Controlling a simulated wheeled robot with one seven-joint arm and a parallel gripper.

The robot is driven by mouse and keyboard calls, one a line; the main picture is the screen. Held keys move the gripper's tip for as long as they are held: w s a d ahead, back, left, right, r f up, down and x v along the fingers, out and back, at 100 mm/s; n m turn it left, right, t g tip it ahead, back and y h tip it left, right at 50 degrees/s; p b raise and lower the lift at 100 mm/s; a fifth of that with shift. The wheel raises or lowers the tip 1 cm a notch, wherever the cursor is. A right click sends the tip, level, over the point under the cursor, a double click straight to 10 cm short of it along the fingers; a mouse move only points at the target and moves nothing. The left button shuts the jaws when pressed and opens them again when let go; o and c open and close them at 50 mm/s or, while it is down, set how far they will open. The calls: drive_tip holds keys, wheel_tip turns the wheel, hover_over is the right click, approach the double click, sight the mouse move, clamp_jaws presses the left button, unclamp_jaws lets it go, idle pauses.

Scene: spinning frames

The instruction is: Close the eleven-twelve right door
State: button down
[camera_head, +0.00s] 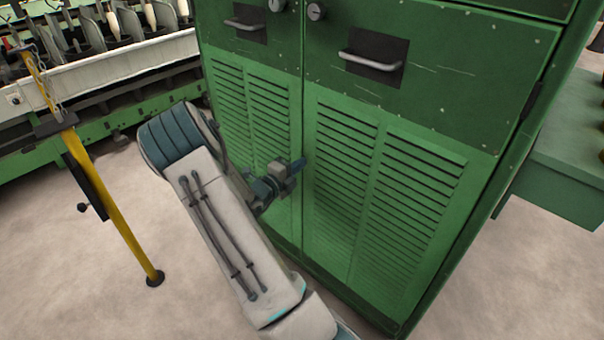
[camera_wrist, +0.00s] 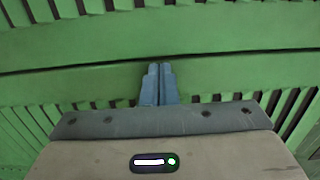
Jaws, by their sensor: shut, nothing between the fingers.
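The green cabinet's right door (camera_head: 440,95) has a slatted lower half and a silver bar handle (camera_head: 372,60) in a dark recess. It looks nearly flush with the left door (camera_head: 230,75), but I cannot tell whether a small gap stays open at the seam. My gripper (camera_head: 299,165) is low in front of the seam, below handle height. In the wrist view my gripper (camera_wrist: 158,68) has its two blue-grey fingers together and empty, pointing at the green panel near a dark seam (camera_wrist: 80,66). I cannot tell whether the fingertips touch the panel.
A yellow post (camera_head: 105,200) with a round foot stands at the left. Behind it is a long green and white spinning machine (camera_head: 110,75). A green ledge (camera_head: 565,180) juts out right of the cabinet. Pale floor is free at the lower left.

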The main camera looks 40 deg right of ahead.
drive_tip(key=shift+d+r, duration=0.45)
drive_tip(key=shift+r, duration=0.05)
drive_tip(key=s+a+f, duration=0.1)
drive_tip(key=s+a, duration=0.1)
drive_tip(key=a, duration=1.2)
drive_tip(key=shift+a, duration=0.4)
